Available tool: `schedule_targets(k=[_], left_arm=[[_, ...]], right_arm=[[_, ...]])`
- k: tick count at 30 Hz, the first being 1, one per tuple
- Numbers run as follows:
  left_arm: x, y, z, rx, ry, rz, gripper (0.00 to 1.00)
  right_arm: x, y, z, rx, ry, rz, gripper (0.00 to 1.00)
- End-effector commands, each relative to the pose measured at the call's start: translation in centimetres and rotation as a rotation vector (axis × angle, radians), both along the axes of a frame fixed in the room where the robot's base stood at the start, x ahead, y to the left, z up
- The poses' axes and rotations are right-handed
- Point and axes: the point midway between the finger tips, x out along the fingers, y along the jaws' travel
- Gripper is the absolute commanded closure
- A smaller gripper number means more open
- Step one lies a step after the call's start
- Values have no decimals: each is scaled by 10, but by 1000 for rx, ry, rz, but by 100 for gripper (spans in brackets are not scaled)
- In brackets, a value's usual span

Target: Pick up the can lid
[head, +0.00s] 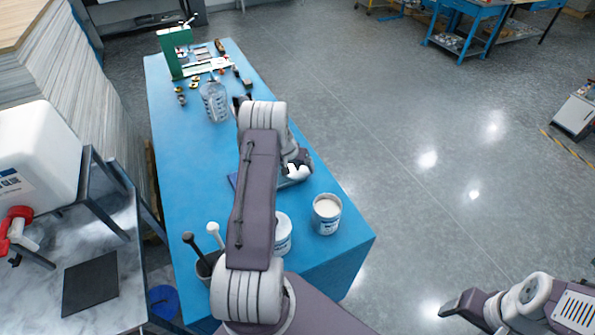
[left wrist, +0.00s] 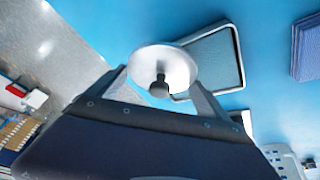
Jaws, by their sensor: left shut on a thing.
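The can lid (left wrist: 163,62) is a pale round disc with a dark knob in the left wrist view. My left gripper (left wrist: 160,82) is shut on it, with a finger on either side. Blue table surface shows beyond the lid. In the head view my left arm hides most of that gripper. An open can with pale contents (head: 327,214) stands upright on the blue table (head: 185,150). A second can (head: 283,235) is partly hidden by my arm. My right gripper (head: 463,304) is at the lower right, away from the table; its jaws are unclear.
A grey-framed tray (left wrist: 217,55) and a dark blue cloth or pad (left wrist: 308,47) lie on the table. A clear jug (head: 214,102) and a green stand (head: 175,52) are farther back. A pot with tool handles (head: 207,265) is at the near left.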

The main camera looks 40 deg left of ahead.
Motion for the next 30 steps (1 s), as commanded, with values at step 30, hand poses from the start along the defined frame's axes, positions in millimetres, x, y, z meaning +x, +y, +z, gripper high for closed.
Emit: schedule_targets(k=[30], left_arm=[[-41, -109, 86, 9, -5, -34, 49]], right_arm=[[0, 0, -21, 0, 0, 0, 29]])
